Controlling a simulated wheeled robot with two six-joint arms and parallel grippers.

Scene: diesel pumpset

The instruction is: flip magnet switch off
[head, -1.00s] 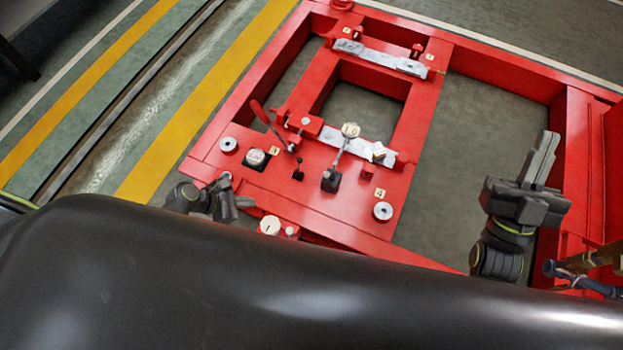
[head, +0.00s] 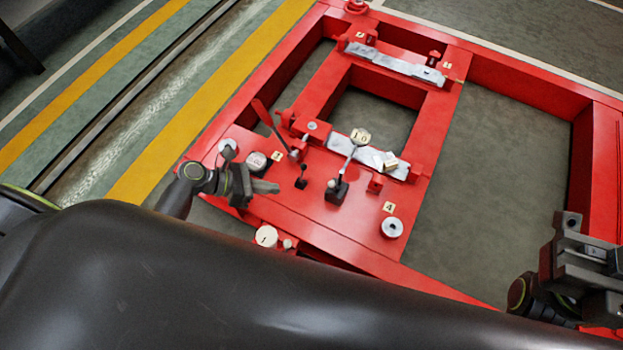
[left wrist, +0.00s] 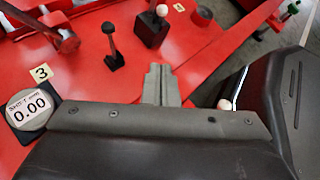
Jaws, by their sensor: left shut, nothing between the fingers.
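The block also shows at the top of the left wrist view (left wrist: 151,30). A small black lever (head: 300,183) stands upright to its left; it also shows in the left wrist view (left wrist: 112,45). I cannot tell which of these carries the magnet switch. My left gripper (head: 265,187) is shut and empty, left of the lever in the head view and apart from it. Its fingers (left wrist: 160,85) point toward the block. My right gripper (head: 590,262) is at the right edge, its jaws unclear.
A digital readout (left wrist: 30,106) showing 0.00 sits by a tag marked 3 (left wrist: 41,72). A red lever (head: 268,124) rises at the plate's left. Round pads (head: 392,227) stand at the plate's corners. Open frame bays show grey floor.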

